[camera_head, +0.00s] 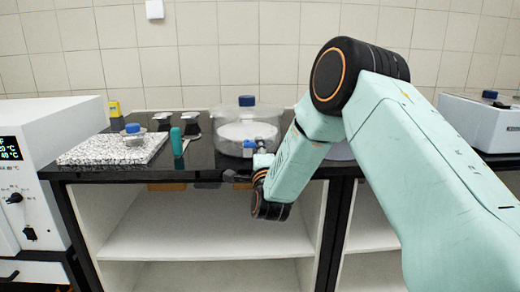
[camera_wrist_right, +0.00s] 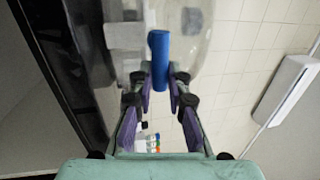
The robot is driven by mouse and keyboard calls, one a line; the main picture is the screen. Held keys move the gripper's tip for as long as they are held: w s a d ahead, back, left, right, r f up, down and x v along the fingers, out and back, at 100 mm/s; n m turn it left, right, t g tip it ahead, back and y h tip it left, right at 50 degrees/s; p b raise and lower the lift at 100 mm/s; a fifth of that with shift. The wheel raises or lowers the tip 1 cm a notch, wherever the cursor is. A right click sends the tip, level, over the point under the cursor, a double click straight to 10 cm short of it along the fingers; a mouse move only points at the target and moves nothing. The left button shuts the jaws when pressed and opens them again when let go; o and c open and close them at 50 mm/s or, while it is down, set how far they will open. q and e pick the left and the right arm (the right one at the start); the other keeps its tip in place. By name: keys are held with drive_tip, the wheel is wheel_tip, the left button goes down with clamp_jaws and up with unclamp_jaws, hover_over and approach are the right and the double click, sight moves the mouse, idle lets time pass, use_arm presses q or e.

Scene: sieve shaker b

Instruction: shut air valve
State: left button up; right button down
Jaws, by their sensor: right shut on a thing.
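The air valve shows as a small blue tap (camera_head: 249,148) on the front of a clear glass vessel (camera_head: 228,145) with a blue lid knob. In the right wrist view its blue handle (camera_wrist_right: 158,50) stands between the fingertips of my right gripper (camera_wrist_right: 160,82), which is shut on it. In the head view the right gripper (camera_head: 262,163) is small and partly hidden by its own wrist, at the front of the vessel. The clear vessel wall (camera_wrist_right: 195,40) lies just beyond the fingers. My left gripper is in neither view.
A speckled slab (camera_head: 95,152) carries a small blue-capped jar (camera_head: 133,134). A white instrument (camera_head: 50,135) stands at the left. Open shelves (camera_head: 190,238) lie below.

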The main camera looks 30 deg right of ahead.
drive_tip(key=c, duration=1.3)
unclamp_jaws()
drive_tip(key=shift+a, duration=0.1)
drive_tip(key=v, duration=1.2)
